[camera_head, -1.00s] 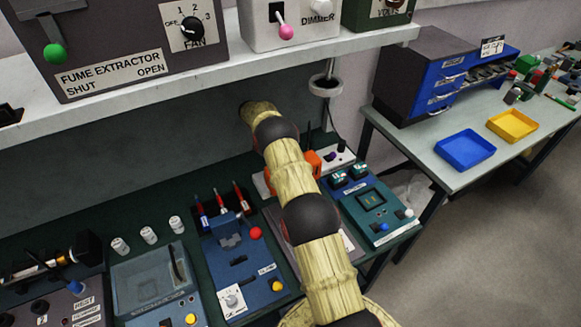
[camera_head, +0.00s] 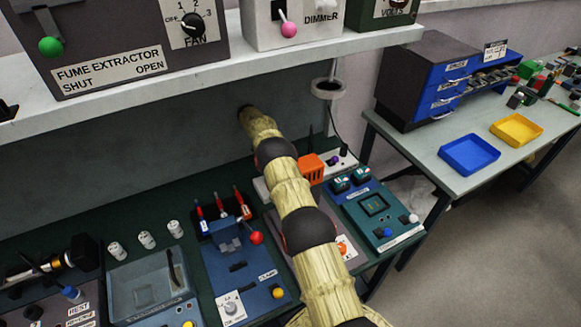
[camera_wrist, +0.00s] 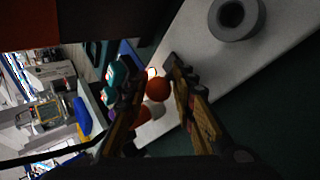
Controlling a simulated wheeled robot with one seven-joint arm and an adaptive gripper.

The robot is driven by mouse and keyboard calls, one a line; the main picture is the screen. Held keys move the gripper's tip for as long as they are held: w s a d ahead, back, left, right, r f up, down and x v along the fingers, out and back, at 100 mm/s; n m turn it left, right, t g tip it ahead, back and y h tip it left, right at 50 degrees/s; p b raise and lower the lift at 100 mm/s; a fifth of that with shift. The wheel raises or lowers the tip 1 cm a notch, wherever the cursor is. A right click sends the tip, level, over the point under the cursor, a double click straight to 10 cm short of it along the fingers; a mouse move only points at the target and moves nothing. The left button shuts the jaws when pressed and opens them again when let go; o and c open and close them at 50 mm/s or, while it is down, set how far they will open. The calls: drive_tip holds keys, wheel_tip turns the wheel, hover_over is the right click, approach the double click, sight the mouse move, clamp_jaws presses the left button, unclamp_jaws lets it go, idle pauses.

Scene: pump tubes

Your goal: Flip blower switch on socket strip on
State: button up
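The white socket strip (camera_head: 347,162) lies at the back of the green bench, partly hidden behind my arm in the head view. An orange block (camera_head: 312,168) and a purple knob (camera_head: 334,160) stand on it. In the wrist view the pale strip (camera_wrist: 200,45) runs diagonally and carries a grey ring (camera_wrist: 237,14). My gripper (camera_wrist: 157,72) is open, its two fingers apart. A round orange-red knob (camera_wrist: 158,88) shows between the fingers; contact cannot be told. A small bright glow sits just beyond it. The blower label is not readable, and my gripper is hidden in the head view.
A teal device (camera_head: 373,212) stands right of my arm and a blue clamp device (camera_head: 240,270) with a red ball handle stands left. The shelf (camera_head: 200,72) overhangs the back. Blue (camera_head: 469,155) and yellow trays lie on the right table.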

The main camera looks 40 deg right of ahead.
drive_tip(key=o, duration=0.5)
drive_tip(key=shift+s+d+f, duration=0.1)
drive_tip(key=shift+s+f, duration=0.1)
drive_tip(key=shift+s, duration=0.05)
drive_tip(key=shift+c, duration=0.2)
drive_tip(key=shift+o, duration=0.4)
drive_tip(key=shift+w+r, duration=0.1)
drive_tip(key=shift+r, duration=0.05)
